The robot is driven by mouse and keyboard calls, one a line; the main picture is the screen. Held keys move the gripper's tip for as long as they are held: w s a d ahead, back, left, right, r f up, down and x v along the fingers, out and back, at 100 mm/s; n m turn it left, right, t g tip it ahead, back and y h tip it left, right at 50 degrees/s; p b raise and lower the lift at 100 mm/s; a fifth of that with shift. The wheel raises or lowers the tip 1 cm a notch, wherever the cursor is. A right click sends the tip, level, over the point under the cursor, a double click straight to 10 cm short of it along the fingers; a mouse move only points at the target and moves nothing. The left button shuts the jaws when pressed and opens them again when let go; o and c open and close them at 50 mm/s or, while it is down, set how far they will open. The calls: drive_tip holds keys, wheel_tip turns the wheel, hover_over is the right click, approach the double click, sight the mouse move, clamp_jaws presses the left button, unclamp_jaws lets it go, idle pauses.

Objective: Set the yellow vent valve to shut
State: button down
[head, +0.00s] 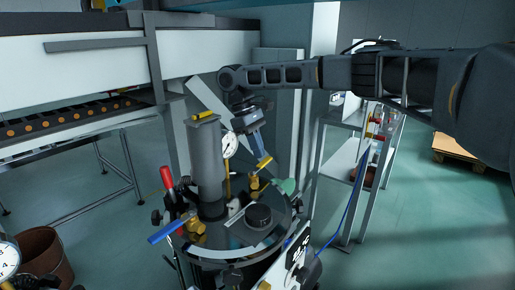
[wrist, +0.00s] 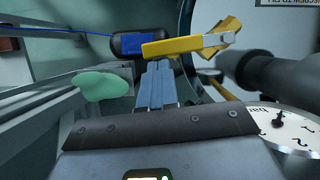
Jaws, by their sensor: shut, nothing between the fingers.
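The yellow vent valve shows in the head view as a yellow lever (head: 264,162) on a brass body (head: 254,182), standing on the round lid of the vessel. In the wrist view its yellow lever (wrist: 185,46) lies across the picture, pointing left from the brass body. My gripper (head: 263,156) is shut and empty, reaching down beside the lever. In the wrist view the blue-grey fingertips (wrist: 158,68) are together just below the lever's free end. I cannot tell whether they touch it.
A tall grey cylinder (head: 208,165) and a dial gauge (head: 230,145) stand close by on the lid (head: 225,248). A blue-handled valve (head: 170,229), a red-handled lever (head: 167,178) and a black knob (head: 259,215) are also there. A pale green object (wrist: 103,84) is left of the fingers.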

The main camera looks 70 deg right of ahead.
drive_tip(key=shift+s+r+p, duration=0.1)
drive_tip(key=shift+r+p, duration=0.05)
drive_tip(key=shift+p, duration=0.35)
drive_tip(key=shift+s+d+m+p, duration=0.1)
drive_tip(key=shift+s+m+p, duration=0.25)
drive_tip(key=shift+m+p, duration=0.4)
